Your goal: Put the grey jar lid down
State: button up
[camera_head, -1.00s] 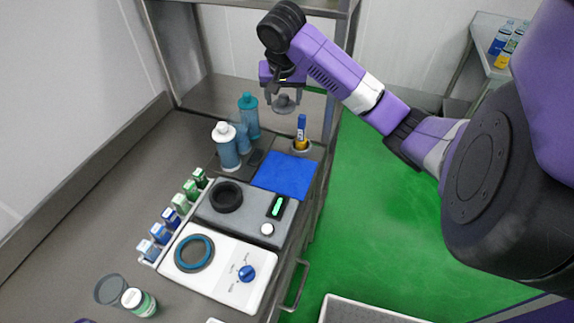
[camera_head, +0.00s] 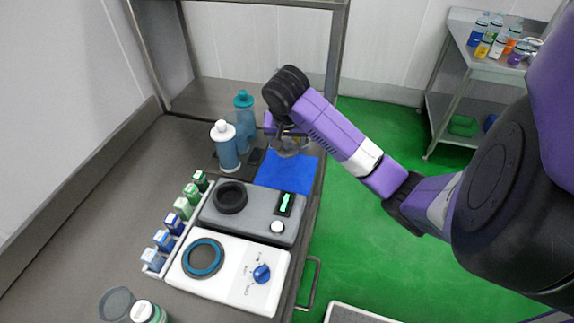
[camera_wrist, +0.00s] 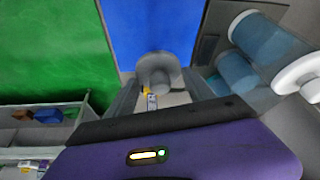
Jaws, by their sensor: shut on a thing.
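The grey jar lid (camera_head: 287,152) is held in my gripper (camera_head: 286,143), low over the far part of the blue mat (camera_head: 283,177). In the wrist view the lid (camera_wrist: 158,78) shows its round knob between the two fingers of my gripper (camera_wrist: 160,88), with the blue mat (camera_wrist: 155,25) beyond it. I cannot tell whether the lid touches the mat. My gripper hides part of the mat's far edge.
Blue bottles (camera_head: 226,147) stand left of the mat. A grey scale (camera_head: 262,215) with a black ring (camera_head: 230,197) is in front of it, then a white hotplate (camera_head: 228,275). A rack of small bottles (camera_head: 173,226) lines the left. The mat's near part is clear.

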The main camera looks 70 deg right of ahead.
jog(key=shift+f, duration=4)
jog(key=shift+f, duration=0.15)
jog(key=o, duration=1.6)
